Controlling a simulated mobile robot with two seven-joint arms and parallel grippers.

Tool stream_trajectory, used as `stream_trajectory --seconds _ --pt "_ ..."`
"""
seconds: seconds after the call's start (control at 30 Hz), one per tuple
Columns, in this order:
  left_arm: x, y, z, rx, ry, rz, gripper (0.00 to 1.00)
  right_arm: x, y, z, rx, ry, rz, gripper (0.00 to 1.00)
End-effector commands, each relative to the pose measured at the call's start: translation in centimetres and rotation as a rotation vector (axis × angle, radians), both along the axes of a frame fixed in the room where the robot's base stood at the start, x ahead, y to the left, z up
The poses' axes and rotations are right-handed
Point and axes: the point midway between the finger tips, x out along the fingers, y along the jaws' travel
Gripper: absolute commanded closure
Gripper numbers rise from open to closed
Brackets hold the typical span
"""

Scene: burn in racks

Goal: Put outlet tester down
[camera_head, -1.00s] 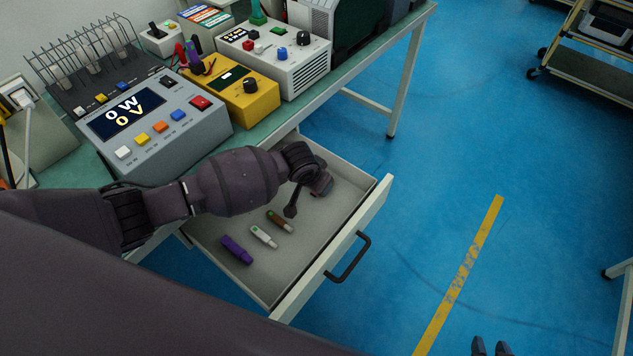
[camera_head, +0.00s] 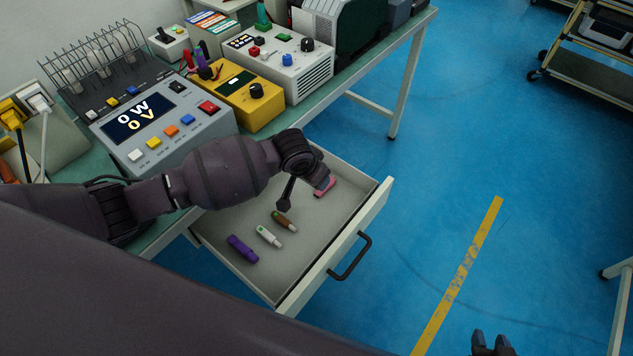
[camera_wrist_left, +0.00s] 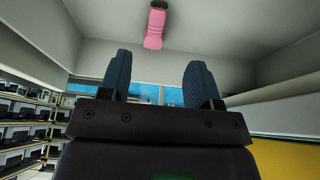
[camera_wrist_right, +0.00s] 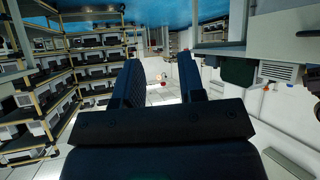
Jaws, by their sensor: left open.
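The pink outlet tester (camera_head: 324,187) lies on the drawer floor near its far right corner. Its pink body with a dark end shows in the left wrist view (camera_wrist_left: 155,27), beyond and apart from my fingers. My left gripper (camera_head: 298,189) is over the drawer beside the tester; the left wrist view shows its fingers (camera_wrist_left: 157,80) spread with nothing between them. The wrist hides part of the drawer's back in the head view. My right gripper (camera_head: 490,346) is at the bottom right over the floor, fingers apart and empty (camera_wrist_right: 160,75).
The bench above carries a grey meter box (camera_head: 185,143) and a yellow device (camera_head: 250,108). Floor right of the drawer is clear.

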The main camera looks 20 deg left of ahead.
Motion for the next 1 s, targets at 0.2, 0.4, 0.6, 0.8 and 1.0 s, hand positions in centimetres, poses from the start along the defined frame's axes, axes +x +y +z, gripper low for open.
stream_trajectory --seconds 0.2,0.4,0.6,0.8,1.0 --pt "-1.0 0.4 3.2 -0.001 -0.006 0.0 0.43 -0.6 -0.3 0.4 -0.004 0.009 -0.003 0.64" --pt "-1.4 0.6 4.0 0.0 -0.003 0.0 0.43 -0.6 -0.4 0.4 -0.008 0.011 -0.001 0.64" --pt "-1.4 0.6 4.0 0.0 -0.003 0.0 0.43 -0.6 -0.5 0.3 -0.009 0.012 0.0 0.64" --pt "-1.4 0.6 4.0 0.0 -0.004 0.0 0.43 -0.5 -0.4 0.4 -0.009 0.008 0.001 0.64" --pt "-1.4 0.5 4.0 0.0 -0.004 0.0 0.43 -0.3 -0.4 0.7 -0.007 0.0 0.001 0.64"
